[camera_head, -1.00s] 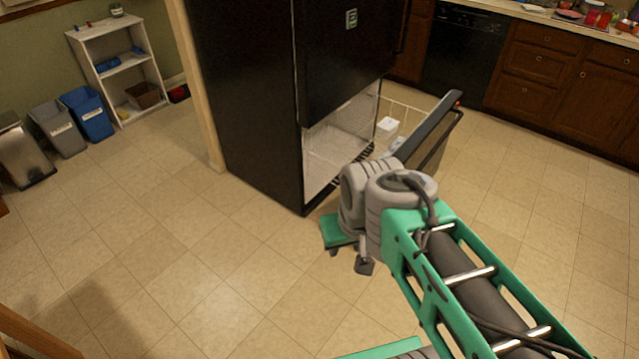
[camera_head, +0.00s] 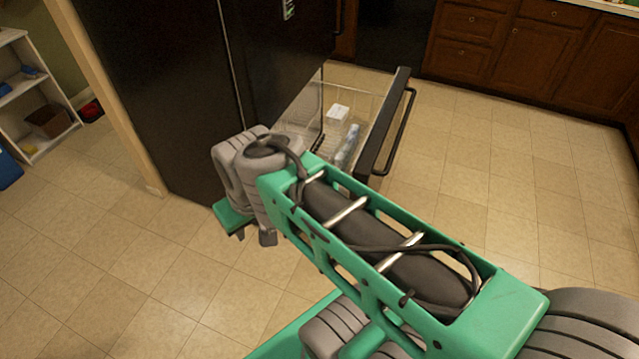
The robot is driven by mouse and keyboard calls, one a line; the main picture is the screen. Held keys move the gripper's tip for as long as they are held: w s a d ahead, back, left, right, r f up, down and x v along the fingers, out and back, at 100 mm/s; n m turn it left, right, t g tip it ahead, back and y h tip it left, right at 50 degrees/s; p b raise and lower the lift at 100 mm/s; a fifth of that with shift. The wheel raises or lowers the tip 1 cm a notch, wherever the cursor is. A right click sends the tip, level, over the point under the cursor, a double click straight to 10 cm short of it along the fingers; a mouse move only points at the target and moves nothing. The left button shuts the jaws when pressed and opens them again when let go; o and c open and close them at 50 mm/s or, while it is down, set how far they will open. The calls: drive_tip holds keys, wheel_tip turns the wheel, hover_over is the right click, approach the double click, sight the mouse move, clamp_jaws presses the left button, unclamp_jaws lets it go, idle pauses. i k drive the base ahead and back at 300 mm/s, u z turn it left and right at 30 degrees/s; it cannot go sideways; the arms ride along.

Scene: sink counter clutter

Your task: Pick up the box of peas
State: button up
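The open bottom drawer (camera_head: 388,128) of the black fridge holds a small white box (camera_head: 337,113) and a pale, bluish wrapped item (camera_head: 347,146). I cannot tell whether either is the box of peas; no label is readable. My arm reaches across the front of the drawer and hides its near left part. The end of my arm, with my gripper (camera_head: 254,236), hangs low in front of the fridge, left of the drawer and apart from both items. The fingers are mostly hidden behind the wrist, so whether they are open is unclear.
The tall black fridge (camera_head: 165,90) stands behind my arm. The drawer front with its long handle (camera_head: 402,130) juts into the room. Wooden cabinets (camera_head: 520,50) line the back right, and a white shelf (camera_head: 22,95) stands at far left. The tiled floor (camera_head: 520,190) is clear.

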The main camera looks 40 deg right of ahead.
sight(342, 160)
drive_tip(key=z, duration=0.7)
drive_tip(key=i, duration=0.85)
drive_tip(key=z, duration=0.85)
